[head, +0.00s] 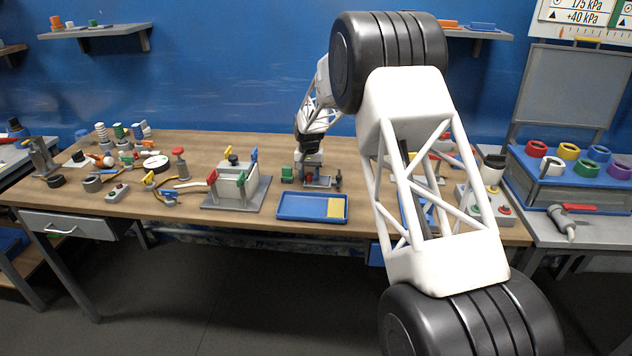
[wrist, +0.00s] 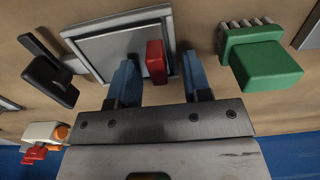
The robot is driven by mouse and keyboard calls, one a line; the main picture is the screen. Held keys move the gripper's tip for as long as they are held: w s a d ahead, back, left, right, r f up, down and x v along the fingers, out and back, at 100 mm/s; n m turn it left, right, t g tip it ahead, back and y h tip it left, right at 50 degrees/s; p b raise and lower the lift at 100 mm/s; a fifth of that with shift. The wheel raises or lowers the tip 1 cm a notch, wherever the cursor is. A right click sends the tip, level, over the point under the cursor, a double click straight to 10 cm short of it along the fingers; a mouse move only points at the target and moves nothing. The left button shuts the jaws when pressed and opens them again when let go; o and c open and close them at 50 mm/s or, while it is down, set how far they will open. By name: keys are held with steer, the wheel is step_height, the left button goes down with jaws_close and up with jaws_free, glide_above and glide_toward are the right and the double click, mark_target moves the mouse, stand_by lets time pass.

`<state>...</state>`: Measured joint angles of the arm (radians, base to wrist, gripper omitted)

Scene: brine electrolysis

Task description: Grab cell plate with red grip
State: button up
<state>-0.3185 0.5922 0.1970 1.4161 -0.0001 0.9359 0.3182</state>
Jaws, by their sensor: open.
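The cell plate (wrist: 112,48) is a flat grey square in the wrist view, with an upright red grip (wrist: 156,62) on it. My gripper (wrist: 159,68) is open, with its two blue fingers on either side of the red grip. The grip's exact depth between the fingertips is hard to tell.
A green block (wrist: 266,66) stands close right of the plate, and a black-handled part (wrist: 50,80) close left. In the head view, a blue tray (head: 293,206) with a yellow pad lies in front. A clamped cell assembly (head: 235,185) stands to the left on the wooden bench (head: 160,222).

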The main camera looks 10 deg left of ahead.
mark_target(310, 173)
steer(key=shift+c, duration=0.2)
jaws_close()
steer(key=shift+r, duration=0.2)
steer(key=shift+r, duration=1.45)
steer(key=shift+s+r, duration=0.15)
steer(key=shift+s, duration=0.15)
steer(key=s+d, duration=0.1)
steer(key=s, duration=0.4)
steer(key=s+d+r, duration=0.1)
steer(key=s+d, duration=0.1)
steer(key=s, duration=0.2)
steer(key=s+d, duration=0.2)
steer(key=s, duration=0.3)
steer(key=shift+s+r, duration=0.2)
steer(key=shift+s, duration=0.1)
